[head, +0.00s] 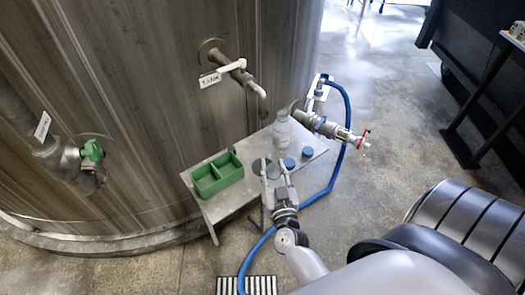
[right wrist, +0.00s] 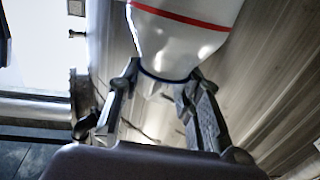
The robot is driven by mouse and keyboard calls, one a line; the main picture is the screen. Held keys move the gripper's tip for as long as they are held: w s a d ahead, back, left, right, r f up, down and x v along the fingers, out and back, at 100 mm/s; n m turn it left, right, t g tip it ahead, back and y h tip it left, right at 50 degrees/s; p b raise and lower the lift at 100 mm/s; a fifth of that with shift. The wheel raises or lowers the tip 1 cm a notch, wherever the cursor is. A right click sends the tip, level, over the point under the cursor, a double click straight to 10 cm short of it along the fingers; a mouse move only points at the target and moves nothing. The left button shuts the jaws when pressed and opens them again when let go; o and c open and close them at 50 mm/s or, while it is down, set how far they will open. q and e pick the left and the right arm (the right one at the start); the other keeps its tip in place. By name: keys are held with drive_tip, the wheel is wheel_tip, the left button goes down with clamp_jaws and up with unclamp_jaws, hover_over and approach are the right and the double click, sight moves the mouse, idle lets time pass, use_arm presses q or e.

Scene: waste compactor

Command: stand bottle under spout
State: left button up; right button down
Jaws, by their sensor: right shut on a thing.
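The bottle (head: 283,130) is pale and translucent. In the head view it shows over the small metal table, below and right of the spout (head: 258,88) on the tank wall. My right gripper (head: 274,172) comes from the front of the table and is shut on the bottle. In the right wrist view the white bottle (right wrist: 180,38), with a red line across it, has its narrower end between the fingers of my right gripper (right wrist: 165,85). I cannot tell whether its base touches the table. My left gripper is not in view.
The metal table (head: 222,204) carries a green two-part bin (head: 217,175) at left and blue round pieces (head: 290,163) at right. A valve (head: 325,127) with a blue hose (head: 347,115) sticks out at right. The large tank (head: 130,60) stands behind.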

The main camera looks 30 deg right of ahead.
drive_tip(key=f+b+x, duration=0.3)
drive_tip(key=b+x, duration=0.4)
drive_tip(key=x, duration=0.9)
drive_tip(key=shift+w+f, duration=0.25)
drive_tip(key=shift+f+b, duration=0.1)
drive_tip(key=shift+b, duration=0.25)
drive_tip(key=shift+f, duration=0.15)
drive_tip(key=c, duration=1.1)
unclamp_jaws()
drive_tip(key=shift+s, duration=0.1)
